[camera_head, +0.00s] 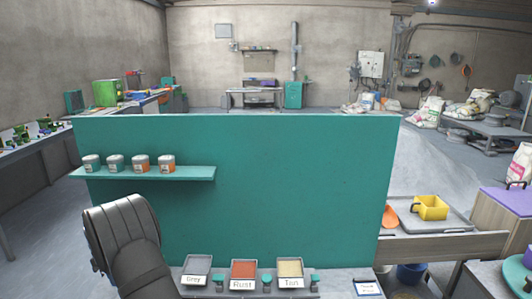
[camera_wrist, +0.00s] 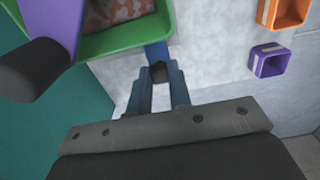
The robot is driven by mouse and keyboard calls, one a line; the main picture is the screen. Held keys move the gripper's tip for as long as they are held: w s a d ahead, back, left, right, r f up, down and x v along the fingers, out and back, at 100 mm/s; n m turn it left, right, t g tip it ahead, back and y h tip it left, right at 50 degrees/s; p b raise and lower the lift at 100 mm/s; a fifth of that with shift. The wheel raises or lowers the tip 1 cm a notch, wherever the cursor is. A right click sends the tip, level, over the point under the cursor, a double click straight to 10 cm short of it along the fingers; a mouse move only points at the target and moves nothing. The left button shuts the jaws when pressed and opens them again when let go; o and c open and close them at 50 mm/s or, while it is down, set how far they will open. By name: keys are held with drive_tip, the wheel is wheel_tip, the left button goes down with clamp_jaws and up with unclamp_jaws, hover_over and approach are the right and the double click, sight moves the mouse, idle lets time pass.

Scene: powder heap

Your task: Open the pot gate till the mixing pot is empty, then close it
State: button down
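The mixing pot (camera_wrist: 105,45) shows in part at the top left of the wrist view, with a green wall. Mottled reddish and pale powder (camera_wrist: 115,22) lies inside it; its depth cannot be told. A blue lever with a dark grip (camera_wrist: 157,50), which looks like the pot gate's handle, sticks out beside the pot's wall. My gripper (camera_wrist: 159,75) has its two fingers on either side of the dark grip, seemingly touching it. The gate's opening is hidden. In the head view, neither the pot nor my fingertips can be made out.
A purple part with a thick black cylinder (camera_wrist: 35,68) is close on the left in the wrist view. Orange (camera_wrist: 285,10) and purple (camera_wrist: 270,60) open boxes lie on the right. A teal panel (camera_head: 290,180) stands behind bins labelled Grey, Rust (camera_head: 243,270) and Tan.

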drive_tip(key=shift+a, duration=1.4)
drive_tip(key=c, duration=1.4)
unclamp_jaws()
drive_tip(key=shift+r, duration=0.1)
wheel_tip(320, 180, up, 7)
drive_tip(key=shift+r, duration=0.2)
